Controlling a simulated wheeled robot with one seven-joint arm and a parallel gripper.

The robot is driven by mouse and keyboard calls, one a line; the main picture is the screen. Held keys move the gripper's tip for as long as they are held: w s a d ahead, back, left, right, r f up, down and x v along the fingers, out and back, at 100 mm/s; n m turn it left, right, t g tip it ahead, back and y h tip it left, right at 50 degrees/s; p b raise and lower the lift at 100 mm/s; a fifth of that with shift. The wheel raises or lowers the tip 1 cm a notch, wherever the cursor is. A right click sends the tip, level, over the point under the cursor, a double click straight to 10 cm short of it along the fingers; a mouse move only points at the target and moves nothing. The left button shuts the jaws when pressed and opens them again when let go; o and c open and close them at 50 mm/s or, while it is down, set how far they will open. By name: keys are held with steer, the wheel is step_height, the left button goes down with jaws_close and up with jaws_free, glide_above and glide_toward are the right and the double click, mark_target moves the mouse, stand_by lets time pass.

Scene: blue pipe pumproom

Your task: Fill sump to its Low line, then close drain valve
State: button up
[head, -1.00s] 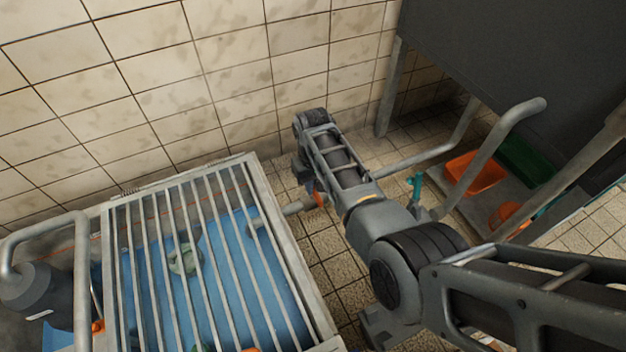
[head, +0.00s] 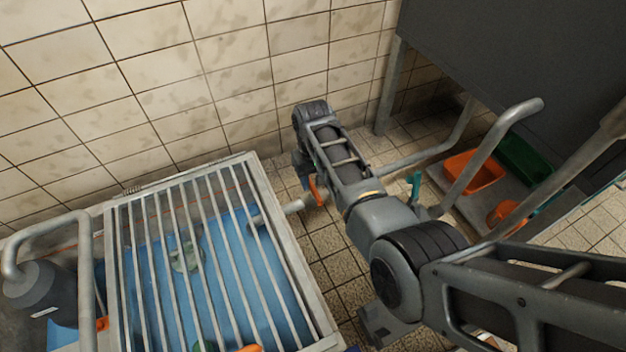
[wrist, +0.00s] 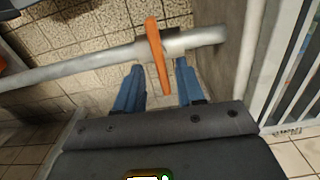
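The sump is a tank under a metal grate (head: 108,250), with blue inside and a greenish object under the bars. A thin orange line shows on its inner wall; I cannot read a label. A pipe runs from its right side to a valve with an orange lever (head: 316,191). The lever (wrist: 156,50) lies across the pale pipe (wrist: 90,66) in the wrist view. My gripper (wrist: 158,78) is open, with its blue fingers apart on either side of the lever's lower end. I see no clear contact. In the head view my arm partly hides the valve.
A teal tap handle (head: 415,186) stands right of my arm. Orange (head: 474,171) and green (head: 524,158) trays sit on a shelf under a dark panel. Bent grey rails stand at the right and left. A dark grey cylinder (head: 42,290) is left of the sump.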

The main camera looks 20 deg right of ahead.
mark_target(313, 187)
step_height(313, 187, up, 6)
steer(key=shift+f+p, duration=0.25)
steer(key=shift+p, duration=0.8)
